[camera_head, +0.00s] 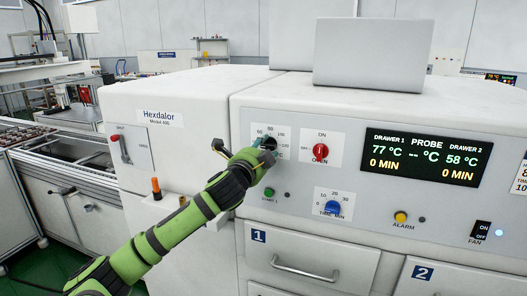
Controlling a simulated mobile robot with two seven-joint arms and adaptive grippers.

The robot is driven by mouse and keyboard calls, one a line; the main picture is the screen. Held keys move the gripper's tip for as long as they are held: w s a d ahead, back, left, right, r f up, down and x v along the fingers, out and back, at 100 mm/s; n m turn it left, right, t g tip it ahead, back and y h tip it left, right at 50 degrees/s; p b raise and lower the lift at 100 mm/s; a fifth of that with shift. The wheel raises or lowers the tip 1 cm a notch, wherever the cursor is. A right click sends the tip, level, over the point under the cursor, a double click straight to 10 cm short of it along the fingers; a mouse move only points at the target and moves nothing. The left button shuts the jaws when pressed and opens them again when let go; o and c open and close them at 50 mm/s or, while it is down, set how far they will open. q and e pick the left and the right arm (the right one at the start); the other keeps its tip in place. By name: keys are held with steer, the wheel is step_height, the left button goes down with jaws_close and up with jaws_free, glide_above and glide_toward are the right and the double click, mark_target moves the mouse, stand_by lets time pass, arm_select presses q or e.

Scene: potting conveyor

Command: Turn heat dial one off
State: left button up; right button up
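The heat dial (269,141) is a dark round knob on a white plate with temperature marks, at the upper left of the white machine's front panel. It is mostly hidden behind my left gripper (262,151). My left arm is green and black and reaches up from the lower left, with the gripper's tip at the dial. I cannot tell whether the fingers touch or grip it, or how the dial is turned. The display (425,158) reads 77 °C and 0 MIN for drawer 1. My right gripper is not in view.
Below are a green button (269,192) and a blue TIME dial (332,207). Drawer 1 (312,256) is shut below. A red lever switch (125,149) is on the left unit.

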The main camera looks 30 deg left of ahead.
arm_select(q)
steer(key=v, duration=1.2)
stand_by(0.4)
steer(key=a+f+n+g, duration=0.2)
steer(key=a+f, duration=0.1)
steer(key=f, duration=1)
steer(key=a+f+n+g, duration=0.2)
steer(key=f+n+g, duration=0.1)
steer(key=f, duration=0.9)
steer(key=a+f+n+g, duration=0.2)
steer(key=a+f, duration=0.1)
steer(key=f, duration=1)
steer(key=s+d+f+n+g+h, duration=0.1)
steer(key=s+d+f+g, duration=0.1)
steer(key=s+f, duration=0.65)
steer(key=s+d+f+n+g+h, duration=0.1)
steer(key=s+d+f+n+g, duration=0.3)
steer(key=f, duration=0.8)
steer(key=s+d+f+g, duration=0.1)
steer(key=s+d+f, duration=0.4)
steer(key=s, duration=0.6)
steer(key=s+d+f+g+h, duration=0.1)
steer(key=s+d+f, duration=0.5)
steer(key=s, duration=0.4)
steer(key=s+d+f+g+h, duration=0.1)
steer(key=s+d+f, duration=0.5)
steer(key=s, duration=0.5)
steer(key=shift+s+d+n, duration=0.25)
steer(key=shift+s+n, duration=0.05)
steer(key=shift+s, duration=0.1)
